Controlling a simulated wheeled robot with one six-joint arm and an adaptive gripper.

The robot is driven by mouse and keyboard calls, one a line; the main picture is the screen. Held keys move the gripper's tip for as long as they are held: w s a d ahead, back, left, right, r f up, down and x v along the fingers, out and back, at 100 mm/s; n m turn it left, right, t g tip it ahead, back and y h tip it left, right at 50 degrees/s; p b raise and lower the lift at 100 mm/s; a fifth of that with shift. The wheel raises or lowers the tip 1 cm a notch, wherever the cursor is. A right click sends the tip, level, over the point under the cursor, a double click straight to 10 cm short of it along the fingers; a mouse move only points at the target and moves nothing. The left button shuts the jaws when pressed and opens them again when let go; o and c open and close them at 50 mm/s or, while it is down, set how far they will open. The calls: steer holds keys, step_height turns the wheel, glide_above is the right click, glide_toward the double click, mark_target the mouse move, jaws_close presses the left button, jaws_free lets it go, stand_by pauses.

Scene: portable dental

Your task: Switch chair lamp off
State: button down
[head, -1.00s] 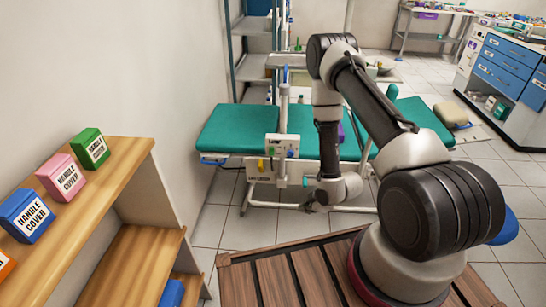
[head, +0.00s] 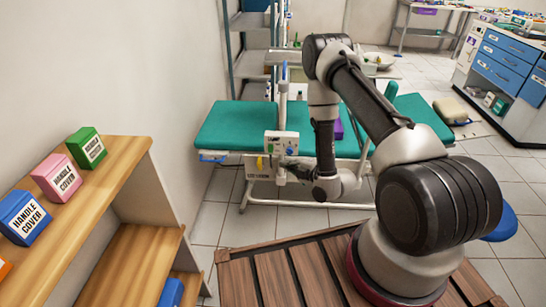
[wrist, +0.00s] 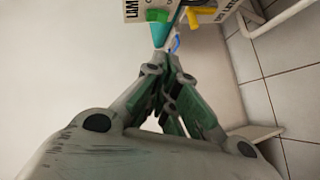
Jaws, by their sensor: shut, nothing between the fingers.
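The teal dental chair (head: 236,128) stands across the middle of the head view. A white control box (head: 281,143) is mounted on its near side, with small coloured controls too small to read. In the wrist view, a white panel (wrist: 133,9) with a partly cut-off label starting "LAM" shows at the top edge, with a green switch-like part (wrist: 157,15) on it. My gripper (wrist: 172,56) is shut and empty, its fingertips just below that panel. I cannot tell whether they touch it. In the head view my gripper (head: 292,166) is small, just below the control box.
A wooden shelf (head: 125,165) with coloured handle-cover boxes (head: 60,178) stands at the left. A slatted wooden platform (head: 300,275) lies in front. A blue-drawer cabinet (head: 505,70) is at the far right. Tiled floor (head: 235,222) is open between platform and chair.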

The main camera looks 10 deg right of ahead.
mark_target(271, 149)
steer(key=w+d+x, duration=0.1)
steer(key=d+x, duration=0.1)
steer(key=x, duration=1)
steer(key=shift+w+d+f, duration=0.2)
steer(key=shift+f, duration=0.15)
steer(key=shift+w+d+f+n+t, duration=0.1)
steer(key=shift+w+f+n+t, duration=0.3)
steer(key=shift+t, duration=0.2)
steer(key=shift+s, duration=0.15)
